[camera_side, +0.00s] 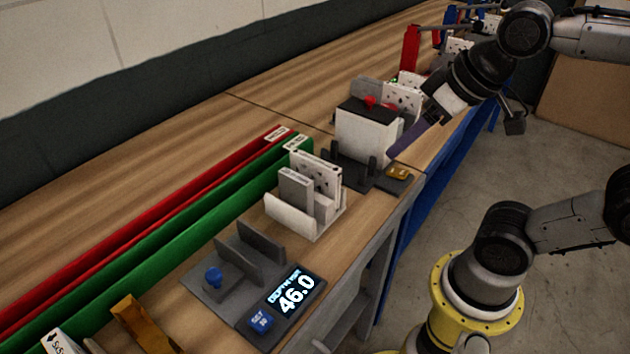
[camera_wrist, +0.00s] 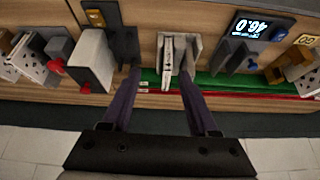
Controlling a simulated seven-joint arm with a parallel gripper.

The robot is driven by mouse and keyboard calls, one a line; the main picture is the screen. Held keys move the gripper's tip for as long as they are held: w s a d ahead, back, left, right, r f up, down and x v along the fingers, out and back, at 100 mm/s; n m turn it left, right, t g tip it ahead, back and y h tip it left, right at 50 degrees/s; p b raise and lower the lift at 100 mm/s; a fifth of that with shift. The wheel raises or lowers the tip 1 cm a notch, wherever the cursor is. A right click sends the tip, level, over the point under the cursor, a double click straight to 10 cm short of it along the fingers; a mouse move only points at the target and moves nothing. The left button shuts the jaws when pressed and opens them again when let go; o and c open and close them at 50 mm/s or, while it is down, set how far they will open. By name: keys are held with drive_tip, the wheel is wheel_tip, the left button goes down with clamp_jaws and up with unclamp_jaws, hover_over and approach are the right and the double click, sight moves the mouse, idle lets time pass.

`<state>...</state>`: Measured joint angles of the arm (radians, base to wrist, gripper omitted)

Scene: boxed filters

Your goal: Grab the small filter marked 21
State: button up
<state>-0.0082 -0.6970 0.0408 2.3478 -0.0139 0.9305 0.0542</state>
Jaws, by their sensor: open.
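A white holder (camera_side: 290,217) stands on the bench in the middle of the side view. It holds a slim grey-white filter (camera_side: 295,190) and a taller white one with dark dots (camera_side: 318,176), both upright. In the wrist view the holder (camera_wrist: 192,54) and a pale filter (camera_wrist: 168,58) lie ahead between my fingers. I cannot read a 21 on any filter. My gripper (camera_wrist: 159,76) is open and empty, its two purple fingers apart. In the side view my gripper (camera_side: 394,154) is right of the holder, beside a white block, apart from the filters.
A white block with a black top (camera_side: 366,140) stands behind the holder, with more dotted plates (camera_side: 402,100) beyond. A depth gauge (camera_side: 285,303) reading 46.0 and a grey stand (camera_side: 215,292) are in front. Green (camera_side: 180,222) and red (camera_side: 150,206) rails run along the left.

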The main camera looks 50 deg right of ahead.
drive_tip(key=w+r, duration=0.3)
drive_tip(key=w, duration=0.3)
drive_tip(key=g, duration=0.2)
hover_over(316, 161)
drive_tip(key=s, duration=0.1)
wheel_tip(316, 161, down, 9)
drive_tip(key=shift+s+r, duration=0.1)
drive_tip(key=shift+r, duration=0.1)
drive_tip(key=shift+s+x, duration=0.2)
drive_tip(key=shift+x, duration=2.75)
drive_tip(key=shift+f+t, duration=0.3)
drive_tip(key=shift+c, duration=0.3)
clamp_jaws()
